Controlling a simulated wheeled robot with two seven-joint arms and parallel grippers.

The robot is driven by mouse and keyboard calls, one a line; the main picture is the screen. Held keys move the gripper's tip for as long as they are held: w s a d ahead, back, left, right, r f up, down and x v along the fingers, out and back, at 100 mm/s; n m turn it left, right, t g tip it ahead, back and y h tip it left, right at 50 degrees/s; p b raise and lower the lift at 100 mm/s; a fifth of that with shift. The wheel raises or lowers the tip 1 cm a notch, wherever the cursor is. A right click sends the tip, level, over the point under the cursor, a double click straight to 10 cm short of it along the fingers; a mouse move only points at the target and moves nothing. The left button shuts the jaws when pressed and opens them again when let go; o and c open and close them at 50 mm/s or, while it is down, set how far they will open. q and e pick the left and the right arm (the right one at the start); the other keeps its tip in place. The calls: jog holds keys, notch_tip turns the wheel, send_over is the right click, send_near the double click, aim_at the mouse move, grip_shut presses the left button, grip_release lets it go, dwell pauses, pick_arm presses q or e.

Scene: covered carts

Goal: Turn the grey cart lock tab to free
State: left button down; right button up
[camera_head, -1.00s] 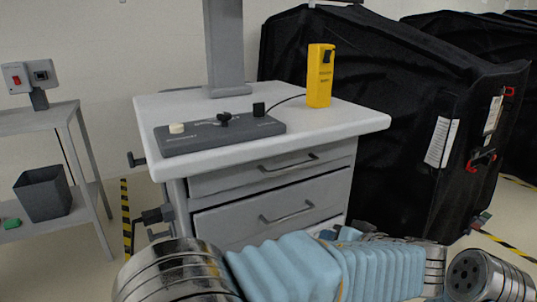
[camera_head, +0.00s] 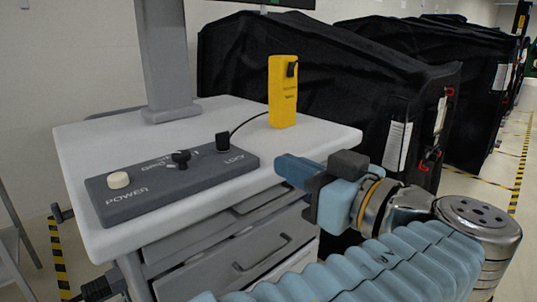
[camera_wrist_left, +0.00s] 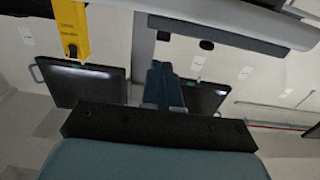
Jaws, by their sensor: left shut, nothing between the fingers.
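The grey cart (camera_head: 85,225) has a light top and drawers. A dark grey control panel (camera_head: 165,190) lies on its top, with a round cream POWER button (camera_head: 118,180) and a black knob (camera_head: 181,158) in the middle. The lock tab (camera_head: 222,141) is a small black upright block by the LOCK label at the panel's right end. My left gripper (camera_head: 284,166) is shut and empty, beside the cart's right edge. It points left towards the panel, apart from the tab. Its blue fingers (camera_wrist_left: 165,85) are together in the wrist view. My right gripper is not in view.
A yellow box (camera_head: 283,92) with a black cable stands on the cart top behind the tab; it also shows in the wrist view (camera_wrist_left: 72,28). A grey post (camera_head: 165,60) rises at the back. Black covered carts (camera_head: 320,75) stand close on the right.

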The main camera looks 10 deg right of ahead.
aim_at(227, 139)
pick_arm(q)
jog(key=p+x, duration=0.2)
jog(key=x, duration=1)
jog(key=shift+w+a, duration=0.15)
jog(key=shift+w, duration=0.05)
jog(key=shift+f, duration=0.1)
